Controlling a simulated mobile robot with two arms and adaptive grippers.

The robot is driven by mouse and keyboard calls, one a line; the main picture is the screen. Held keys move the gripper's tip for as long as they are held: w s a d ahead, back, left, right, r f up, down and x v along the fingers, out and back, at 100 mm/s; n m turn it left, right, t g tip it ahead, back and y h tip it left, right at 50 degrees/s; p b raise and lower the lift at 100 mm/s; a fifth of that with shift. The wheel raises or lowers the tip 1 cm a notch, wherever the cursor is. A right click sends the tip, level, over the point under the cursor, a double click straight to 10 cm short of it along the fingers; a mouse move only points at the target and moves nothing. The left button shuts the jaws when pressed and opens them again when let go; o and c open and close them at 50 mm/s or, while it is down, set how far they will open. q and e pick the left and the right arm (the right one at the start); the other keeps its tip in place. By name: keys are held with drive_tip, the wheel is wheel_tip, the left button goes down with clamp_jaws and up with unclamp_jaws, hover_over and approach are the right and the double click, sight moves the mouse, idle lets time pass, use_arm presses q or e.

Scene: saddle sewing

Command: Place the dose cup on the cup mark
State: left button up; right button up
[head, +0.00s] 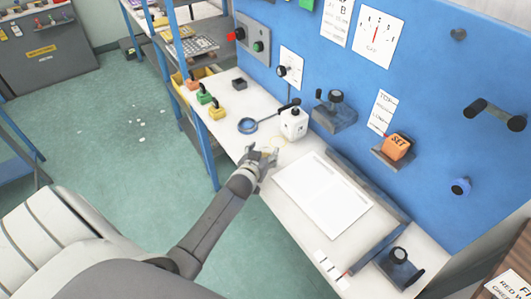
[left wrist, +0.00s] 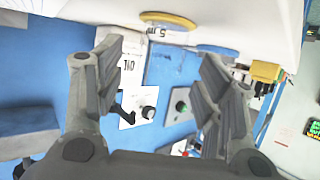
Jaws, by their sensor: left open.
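My left gripper (head: 262,158) is open over the near edge of the white bench, and its two spread fingers also show in the left wrist view (left wrist: 160,85). A thin yellow ring (head: 275,146) lies on the bench just beyond the fingers; in the left wrist view a yellow disc or ring (left wrist: 168,19) shows above the gap between them. I cannot tell whether it is the cup mark. My right gripper is not in view.
Several coloured weights stand along the left edge. A white sheet (head: 322,193) lies to the right. The blue panel (head: 435,90) rises behind the bench.

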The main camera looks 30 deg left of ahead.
use_arm(q)
drive_tip(key=shift+w+a+f, duration=0.15)
drive_tip(key=shift+w+f, duration=0.1)
drive_tip(key=shift+w, duration=0.35)
drive_tip(key=c, duration=1.2)
